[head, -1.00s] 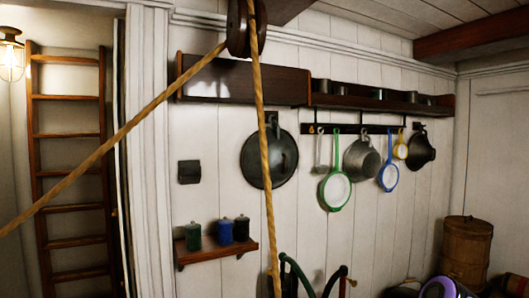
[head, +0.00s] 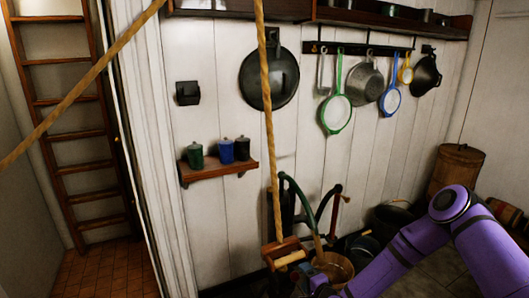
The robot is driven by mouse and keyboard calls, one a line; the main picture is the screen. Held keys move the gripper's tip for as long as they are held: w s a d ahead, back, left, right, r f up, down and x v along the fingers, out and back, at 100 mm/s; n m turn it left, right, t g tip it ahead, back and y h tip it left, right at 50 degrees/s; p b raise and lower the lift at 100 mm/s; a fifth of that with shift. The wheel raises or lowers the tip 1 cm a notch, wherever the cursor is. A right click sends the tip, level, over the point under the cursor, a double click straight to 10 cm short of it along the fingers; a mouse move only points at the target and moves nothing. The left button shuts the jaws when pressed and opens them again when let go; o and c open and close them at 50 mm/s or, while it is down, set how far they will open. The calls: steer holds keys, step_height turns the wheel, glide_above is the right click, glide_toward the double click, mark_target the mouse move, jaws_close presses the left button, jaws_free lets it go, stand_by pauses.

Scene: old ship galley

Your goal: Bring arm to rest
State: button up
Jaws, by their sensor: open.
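My purple arm (head: 405,255) reaches in from the lower right corner in the head view. It bends at a raised joint and slopes down to the left towards the bottom edge. A small purple part of it shows at the bottom, near a wooden bucket. My gripper's fingers are not visible, so I cannot see whether anything is between them.
A rope (head: 268,130) hangs down to a wooden piece (head: 285,253) near the arm. A wooden bucket (head: 335,268), dark bucket (head: 393,217) and barrel (head: 455,170) stand low by the wall. A shelf (head: 218,170) holds canisters. Pans hang above. A ladder (head: 70,130) stands left.

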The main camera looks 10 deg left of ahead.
stand_by(0.4)
